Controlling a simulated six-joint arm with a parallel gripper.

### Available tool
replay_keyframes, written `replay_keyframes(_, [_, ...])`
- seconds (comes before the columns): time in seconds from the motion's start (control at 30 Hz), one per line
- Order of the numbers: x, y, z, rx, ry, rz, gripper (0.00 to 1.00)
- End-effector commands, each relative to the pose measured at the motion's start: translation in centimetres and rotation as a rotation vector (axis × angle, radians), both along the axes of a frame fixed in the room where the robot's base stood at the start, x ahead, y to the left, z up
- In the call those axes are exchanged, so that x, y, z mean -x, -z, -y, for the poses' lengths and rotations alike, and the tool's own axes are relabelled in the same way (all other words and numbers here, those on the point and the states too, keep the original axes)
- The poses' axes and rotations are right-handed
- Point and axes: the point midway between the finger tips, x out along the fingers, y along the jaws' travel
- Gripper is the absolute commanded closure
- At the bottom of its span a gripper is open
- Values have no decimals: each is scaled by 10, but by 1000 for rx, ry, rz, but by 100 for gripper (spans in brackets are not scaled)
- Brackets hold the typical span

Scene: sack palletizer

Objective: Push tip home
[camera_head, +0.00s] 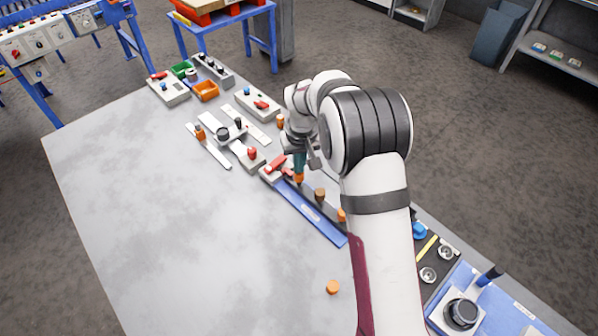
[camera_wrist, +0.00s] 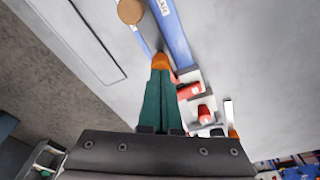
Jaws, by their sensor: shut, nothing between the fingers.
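My gripper (camera_head: 299,171) points down at the far end of the blue strip (camera_head: 311,214), its teal fingers together. An orange tip (camera_head: 299,180) shows right at the fingertips. In the wrist view the closed fingers (camera_wrist: 160,72) end against the orange tip (camera_wrist: 160,61), beside the blue strip (camera_wrist: 171,30). I cannot tell whether they touch it or how deep it sits. A brown round piece (camera_head: 320,194) stands nearer along the strip; a brown disc (camera_wrist: 130,11) shows in the wrist view. Another orange piece (camera_head: 342,214) is partly hidden by my arm.
A loose orange piece (camera_head: 333,287) lies on the grey table (camera_head: 170,220). A red-handled clamp (camera_head: 277,165) sits just left of my gripper. The table's left and front are clear.

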Motion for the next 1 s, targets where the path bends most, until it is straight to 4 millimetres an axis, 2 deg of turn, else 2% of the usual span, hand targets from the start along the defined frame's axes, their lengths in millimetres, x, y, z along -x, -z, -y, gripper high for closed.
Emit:
replay_keyframes(0.47, [1,3,0,0,1,-2,100])
replay_keyframes(1.0, [0,-64,0,0,0,0,100])
